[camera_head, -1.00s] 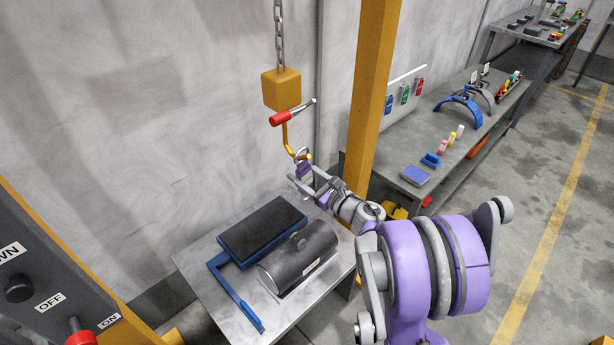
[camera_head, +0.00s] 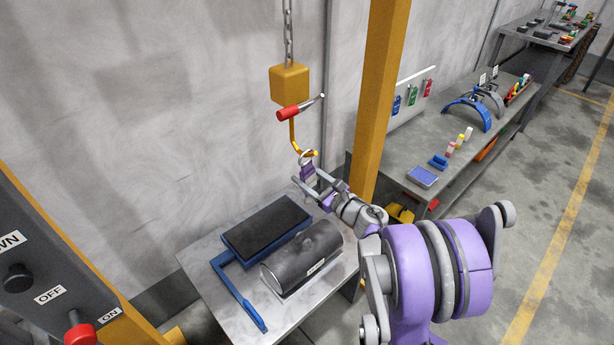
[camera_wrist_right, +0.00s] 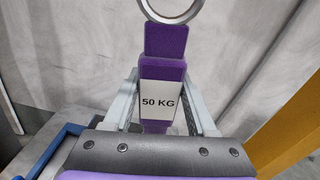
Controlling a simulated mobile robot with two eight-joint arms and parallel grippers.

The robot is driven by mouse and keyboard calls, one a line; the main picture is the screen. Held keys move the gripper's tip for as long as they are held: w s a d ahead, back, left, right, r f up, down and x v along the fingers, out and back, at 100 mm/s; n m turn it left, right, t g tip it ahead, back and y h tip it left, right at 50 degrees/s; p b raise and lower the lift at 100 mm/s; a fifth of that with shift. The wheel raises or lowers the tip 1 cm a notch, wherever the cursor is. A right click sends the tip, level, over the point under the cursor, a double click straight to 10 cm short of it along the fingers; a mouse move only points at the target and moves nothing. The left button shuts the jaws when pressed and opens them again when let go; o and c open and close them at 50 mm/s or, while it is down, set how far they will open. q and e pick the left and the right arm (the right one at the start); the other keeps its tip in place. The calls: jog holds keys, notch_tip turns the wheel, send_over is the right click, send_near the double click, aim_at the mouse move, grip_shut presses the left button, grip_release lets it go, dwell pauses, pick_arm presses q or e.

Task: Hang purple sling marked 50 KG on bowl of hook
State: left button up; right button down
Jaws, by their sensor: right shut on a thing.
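The purple sling (camera_wrist_right: 165,72) carries a white label reading 50 KG and has a metal ring (camera_wrist_right: 172,8) at its top. My right gripper (camera_wrist_right: 160,100) is shut on the sling and holds it upright. In the head view my right gripper (camera_head: 310,182) is just below the hook, with the purple sling (camera_head: 307,172) between its fingers. The orange hook (camera_head: 294,140) hangs under a yellow block (camera_head: 289,83) on a chain. The ring (camera_head: 306,157) overlaps the hook's bowl in the head view; whether it is around the hook I cannot tell. My left gripper is not in view.
A small metal table (camera_head: 205,262) below holds a dark cylinder (camera_head: 302,258) and a blue-framed black pad (camera_head: 265,228). A yellow post (camera_head: 380,100) stands right of the hook. A red-tipped lever (camera_head: 288,113) sticks out below the block. A control panel (camera_head: 50,270) is at the left.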

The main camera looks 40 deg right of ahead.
jog(key=shift+f, duration=0.1)
jog(key=shift+c, duration=0.6)
grip_release()
